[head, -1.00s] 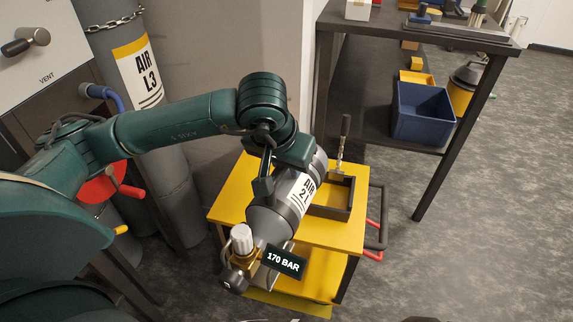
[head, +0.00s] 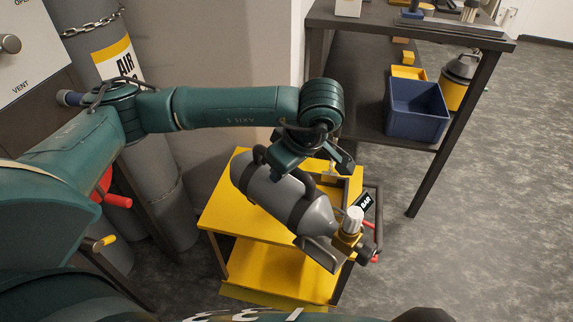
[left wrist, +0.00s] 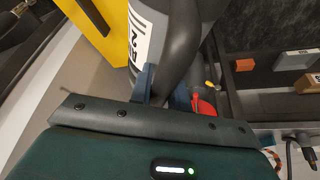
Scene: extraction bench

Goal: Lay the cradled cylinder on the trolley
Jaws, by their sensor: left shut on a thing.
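The grey cylinder (head: 265,190) has dark bands and a valve with a pale knob (head: 352,220) at its lower right end. It lies slanted across the yellow trolley (head: 222,216) in the head view, valve end out past the front right edge. I cannot tell whether it touches the top. My left gripper (head: 287,168) is over the cylinder's middle, shut on a dark curved handle of its cradle. In the left wrist view its fingers (left wrist: 163,88) grip the dark bar, with the white label (left wrist: 147,42) behind. My right gripper is not in view.
A dark tray (head: 354,186) on the trolley is mostly hidden behind the arm and cylinder. Red-ended handles (head: 371,226) stick out at the trolley's right. A dark bench (head: 440,38) with a blue bin (head: 417,112) stands behind. A tall chained cylinder (head: 150,190) stands left.

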